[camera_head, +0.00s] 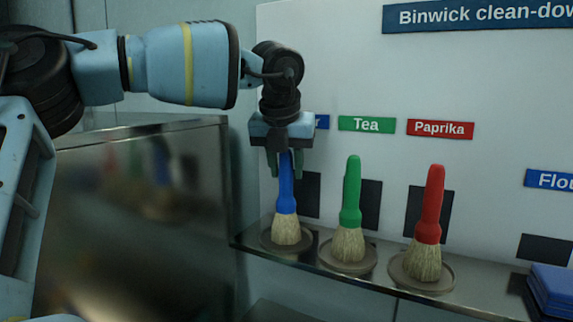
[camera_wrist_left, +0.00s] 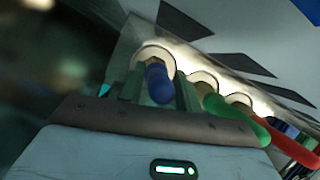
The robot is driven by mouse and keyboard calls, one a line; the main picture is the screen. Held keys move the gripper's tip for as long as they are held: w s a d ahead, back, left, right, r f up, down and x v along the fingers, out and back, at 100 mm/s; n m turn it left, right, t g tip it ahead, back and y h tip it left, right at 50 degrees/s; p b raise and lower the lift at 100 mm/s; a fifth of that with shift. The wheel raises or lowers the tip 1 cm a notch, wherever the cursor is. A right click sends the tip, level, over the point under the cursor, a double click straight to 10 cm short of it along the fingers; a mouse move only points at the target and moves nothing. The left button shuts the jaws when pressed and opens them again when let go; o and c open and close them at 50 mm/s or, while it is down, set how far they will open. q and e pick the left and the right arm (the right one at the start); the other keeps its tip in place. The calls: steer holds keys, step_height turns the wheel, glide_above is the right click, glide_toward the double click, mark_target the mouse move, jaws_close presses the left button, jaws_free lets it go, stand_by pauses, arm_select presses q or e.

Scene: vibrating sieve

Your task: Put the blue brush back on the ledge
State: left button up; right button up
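The blue brush (camera_head: 286,196) stands nearly upright, bristles down, over the leftmost round pad (camera_head: 267,241) on the ledge (camera_head: 320,268). The bristles appear to touch the pad. My left gripper (camera_head: 287,165) comes from above, with its fingers on both sides of the upper blue handle. It looks shut on the handle, with little or no gap. In the left wrist view, the handle end (camera_wrist_left: 159,83) sits between the two fingers (camera_wrist_left: 160,95), above a pale round pad. The label behind the gripper is mostly hidden. My right gripper is not in view.
A green brush (camera_head: 351,195) and a red brush (camera_head: 430,210) stand on pads to the right along the ledge. Blue items (camera_head: 553,288) lie at the far right. The white board (camera_head: 330,60) rises behind. A metal panel (camera_head: 140,200) is left of the ledge.

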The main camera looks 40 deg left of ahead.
arm_select(q)
steer(key=shift+o, duration=1.1)
steer(key=shift+r, duration=0.5)
steer(key=v, duration=1.1)
steer(key=shift+s+r, duration=0.15)
steer(key=shift+r, duration=0.05)
